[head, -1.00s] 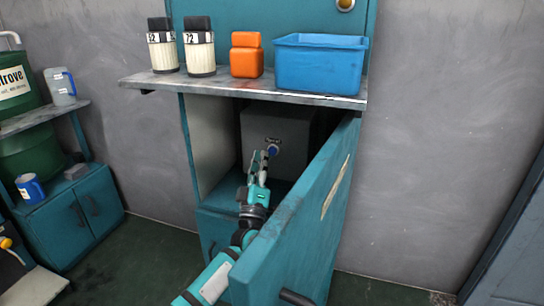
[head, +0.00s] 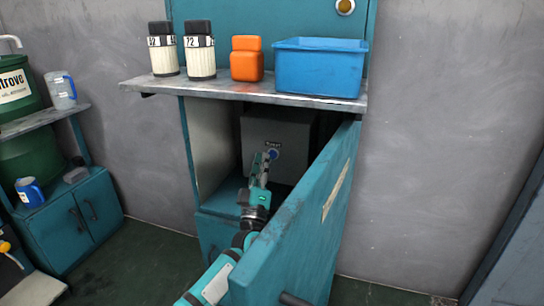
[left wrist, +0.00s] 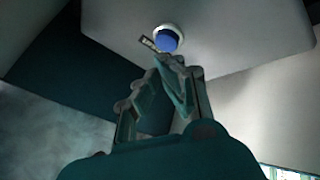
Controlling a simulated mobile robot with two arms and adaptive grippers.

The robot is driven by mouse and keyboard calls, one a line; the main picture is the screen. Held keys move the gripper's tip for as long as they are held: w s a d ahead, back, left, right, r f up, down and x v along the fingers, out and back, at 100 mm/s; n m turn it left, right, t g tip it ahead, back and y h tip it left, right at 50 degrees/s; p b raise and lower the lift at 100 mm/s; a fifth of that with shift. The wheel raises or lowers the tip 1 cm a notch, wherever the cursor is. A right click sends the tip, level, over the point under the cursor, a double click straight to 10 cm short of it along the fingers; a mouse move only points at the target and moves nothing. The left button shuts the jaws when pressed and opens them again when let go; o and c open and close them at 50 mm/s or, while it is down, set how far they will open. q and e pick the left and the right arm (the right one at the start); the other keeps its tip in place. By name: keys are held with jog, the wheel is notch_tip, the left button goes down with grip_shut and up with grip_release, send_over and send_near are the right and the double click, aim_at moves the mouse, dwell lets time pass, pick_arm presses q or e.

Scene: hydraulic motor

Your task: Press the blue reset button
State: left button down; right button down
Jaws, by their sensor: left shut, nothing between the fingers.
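The blue reset button (head: 272,154) sits on the front of a grey box (head: 290,130) inside the open teal cabinet. A small label is just above it in the head view. In the left wrist view the round blue button (left wrist: 166,40) has a pale ring around it. My left gripper (head: 264,158) is shut and empty, with its fingertips right by the button. In the left wrist view the fingertips (left wrist: 170,62) point at the button and appear just short of it; I cannot tell whether they touch. My right gripper is not in view.
The open cabinet door (head: 300,220) stands close to the right of my left arm. A shelf (head: 240,90) above holds a blue bin (head: 320,70), an orange container (head: 246,60) and two white containers with black lids. A side shelf with mugs stands at left.

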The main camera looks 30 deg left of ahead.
pick_arm(q)
jog(key=shift+w, duration=0.15)
dwell(0.5)
jog(key=shift+w+a, duration=0.1)
jog(key=shift+w, duration=0.2)
jog(key=shift+w+a+b, duration=0.1)
jog(key=shift+w+b, duration=0.2)
jog(key=shift+w, duration=0.05)
dwell(0.5)
dwell(0.4)
jog(key=shift+s+d+p, duration=0.2)
jog(key=shift+s+p, duration=0.45)
jog(key=shift+s, duration=0.15)
